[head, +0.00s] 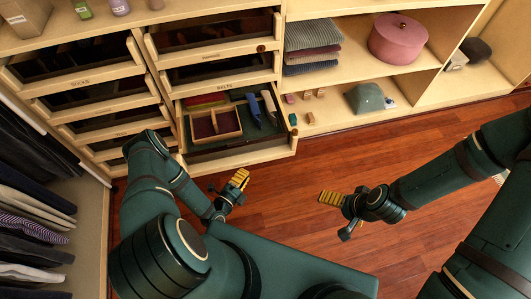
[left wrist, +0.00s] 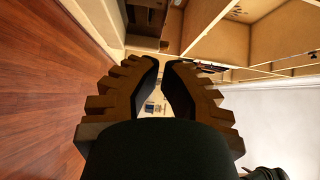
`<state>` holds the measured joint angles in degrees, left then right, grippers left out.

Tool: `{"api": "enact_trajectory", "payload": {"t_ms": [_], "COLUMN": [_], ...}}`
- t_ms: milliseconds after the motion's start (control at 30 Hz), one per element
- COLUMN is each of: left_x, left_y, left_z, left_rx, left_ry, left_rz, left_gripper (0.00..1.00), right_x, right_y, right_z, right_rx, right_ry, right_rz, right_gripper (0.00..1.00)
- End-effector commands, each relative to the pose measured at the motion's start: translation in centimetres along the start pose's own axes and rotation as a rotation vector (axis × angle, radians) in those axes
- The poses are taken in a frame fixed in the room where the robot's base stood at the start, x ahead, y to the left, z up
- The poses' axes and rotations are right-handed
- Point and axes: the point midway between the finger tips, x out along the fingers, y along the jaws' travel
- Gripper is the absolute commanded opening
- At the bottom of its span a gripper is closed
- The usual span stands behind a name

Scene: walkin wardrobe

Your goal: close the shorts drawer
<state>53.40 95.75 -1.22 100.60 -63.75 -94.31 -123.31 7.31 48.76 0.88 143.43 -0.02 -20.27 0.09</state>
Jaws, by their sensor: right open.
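One drawer of the middle column is pulled out at the bottom, and its front panel (head: 240,153) faces the floor area near me. Its label cannot be read from here, so I cannot tell whether it is the shorts drawer. Inside are a divided wooden box (head: 215,124) and some dark and blue items. My left gripper (head: 228,188) is open and empty, in front of and below the drawer front, apart from it. In the left wrist view its two fingers (left wrist: 162,78) stand apart with nothing between them. My right gripper (head: 340,212) is open and empty over the floor, right of the drawer.
Other drawers, including one labelled socks (head: 75,82) and one labelled belts (head: 225,86), stand partly open above and left. Shelves at right hold folded clothes (head: 313,48), a pink round box (head: 397,40) and a grey-green cap (head: 365,98). The wooden floor (head: 300,180) is clear.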

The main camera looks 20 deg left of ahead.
Motion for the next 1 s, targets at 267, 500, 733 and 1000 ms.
{"api": "enact_trajectory", "payload": {"t_ms": [267, 500, 733, 1000], "left_x": [3.0, 7.7, 11.2, 12.7], "left_y": [0.0, 0.0, 0.0, -0.1], "left_z": [0.1, 0.0, 1.4, 2.8], "left_rx": [0.012, 0.012, 0.013, 0.010], "left_ry": [-0.002, -0.001, -0.004, -0.001], "left_rz": [-0.011, -0.010, -0.008, -0.006], "left_gripper": [0.00, 0.00, 0.00, 0.00], "right_x": [0.7, 1.6, 2.5, 3.0], "right_y": [0.2, 0.6, 0.9, 1.1], "right_z": [-0.1, -0.2, -0.3, -0.3], "right_rx": [-0.002, -0.002, -0.002, -0.003], "right_ry": [0.003, 0.008, 0.013, 0.016], "right_rz": [-0.001, 0.000, 0.000, 0.001], "right_gripper": [1.00, 1.00, 1.00, 1.00]}}
